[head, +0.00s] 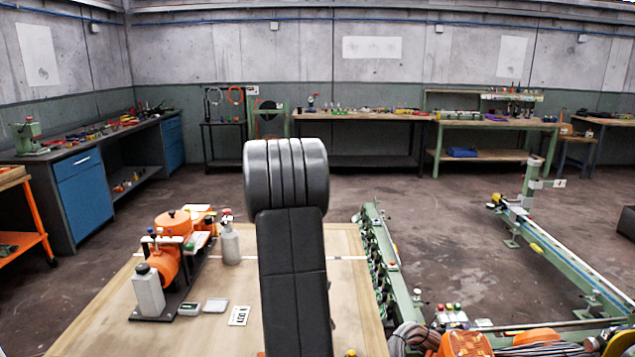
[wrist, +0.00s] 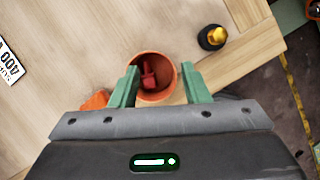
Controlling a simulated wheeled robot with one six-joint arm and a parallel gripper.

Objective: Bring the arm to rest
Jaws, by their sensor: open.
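In the wrist view my gripper (wrist: 160,84) is open, with its two green fingers apart and nothing clamped between them. An orange round cup (wrist: 170,94) shows between and beyond the fingertips, with a red piece (wrist: 149,74) inside it. I cannot tell how far above the cup the fingers are. In the head view my arm (head: 292,270) stands up in the middle, black with a grey ribbed joint. It hides part of the table, and my gripper does not show there.
A black and yellow knob (wrist: 213,37) stands near the cup. A green rail frame (head: 390,270) runs along the right. Open floor lies behind.

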